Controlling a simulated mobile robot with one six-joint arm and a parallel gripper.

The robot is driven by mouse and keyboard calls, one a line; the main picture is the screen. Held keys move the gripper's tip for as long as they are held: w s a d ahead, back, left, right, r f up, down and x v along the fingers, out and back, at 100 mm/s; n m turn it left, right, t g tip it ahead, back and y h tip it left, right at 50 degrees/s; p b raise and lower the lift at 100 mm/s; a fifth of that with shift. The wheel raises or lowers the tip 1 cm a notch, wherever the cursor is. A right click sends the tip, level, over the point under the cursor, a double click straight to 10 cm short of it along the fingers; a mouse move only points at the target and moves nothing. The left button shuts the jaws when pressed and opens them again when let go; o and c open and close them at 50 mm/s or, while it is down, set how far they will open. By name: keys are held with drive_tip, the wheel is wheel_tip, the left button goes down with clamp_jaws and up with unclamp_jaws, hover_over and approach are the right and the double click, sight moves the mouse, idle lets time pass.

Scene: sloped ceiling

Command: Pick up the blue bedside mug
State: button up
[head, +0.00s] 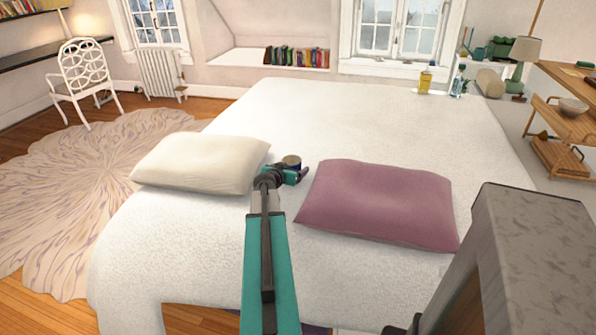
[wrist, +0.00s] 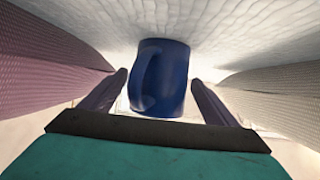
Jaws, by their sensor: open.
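The blue mug (wrist: 166,80) stands on the white bed in the wrist view, its handle on the left side facing me. My gripper (wrist: 157,98) is open, with one finger on each side of the mug's lower part in the picture. I cannot tell whether either finger touches it.
The cream pillow (head: 201,162) lies left of my gripper and the purple pillow (head: 378,204) right, leaving a narrow gap. The white bed (head: 330,115) is clear beyond them.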

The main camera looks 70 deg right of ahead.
drive_tip(key=shift+c, duration=0.4)
drive_tip(key=c, duration=1.3)
drive_tip(key=shift+r, duration=0.2)
drive_tip(key=shift+r, duration=4.85)
